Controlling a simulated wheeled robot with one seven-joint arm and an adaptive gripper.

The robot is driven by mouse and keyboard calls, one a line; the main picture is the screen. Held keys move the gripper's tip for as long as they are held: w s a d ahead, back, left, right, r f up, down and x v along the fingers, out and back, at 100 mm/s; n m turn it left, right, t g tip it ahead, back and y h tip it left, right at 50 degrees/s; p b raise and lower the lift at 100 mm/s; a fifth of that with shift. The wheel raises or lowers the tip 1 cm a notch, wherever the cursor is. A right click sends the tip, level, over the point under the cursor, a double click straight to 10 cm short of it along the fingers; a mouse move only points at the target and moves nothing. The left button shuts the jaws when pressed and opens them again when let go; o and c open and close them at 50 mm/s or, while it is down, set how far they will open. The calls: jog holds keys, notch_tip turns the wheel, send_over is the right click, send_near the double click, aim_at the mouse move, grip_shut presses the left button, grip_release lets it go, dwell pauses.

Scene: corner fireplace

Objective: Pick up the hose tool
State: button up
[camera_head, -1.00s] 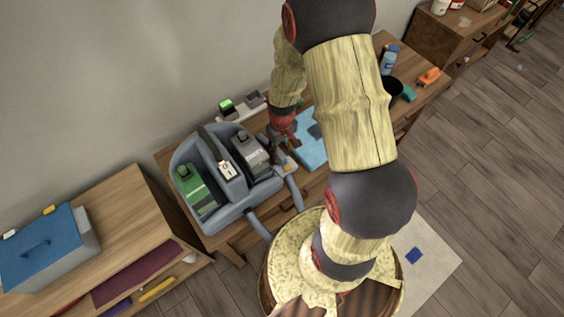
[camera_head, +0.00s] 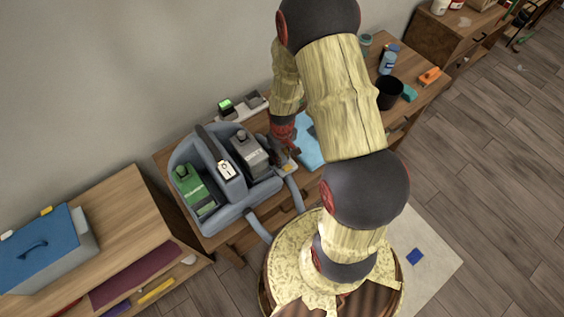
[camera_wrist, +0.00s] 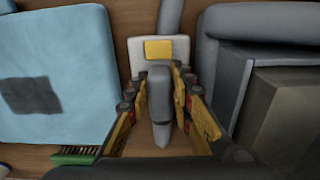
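The hose tool (camera_wrist: 160,108) has a grey rounded handle and a pale flat head with a yellow patch. It lies on the wooden table in the wrist view, with a grey hose leading off its head. In the head view its pale head (camera_head: 289,167) shows beside the blue-grey machine. My gripper (camera_wrist: 161,88) has its two fingers on either side of the grey handle, with narrow gaps visible. It looks open around the handle; firm contact is not visible. In the head view my gripper (camera_head: 282,155) is low over the table and partly hides the tool.
The blue-grey machine (camera_head: 242,196) stands close on the right in the wrist view. A light blue folded cloth (camera_wrist: 50,40) lies on the left, with a green brush (camera_wrist: 76,155) near it. A black cup (camera_head: 390,93) and bottle (camera_head: 388,62) stand farther along the table.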

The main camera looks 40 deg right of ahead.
aim_at(282, 156)
grip_shut()
dwell(0.3)
notch_tip(282, 156, up, 10)
jog(key=shift+p, duration=0.95)
jog(key=shift+c, duration=0.2)
grip_release()
grip_shut()
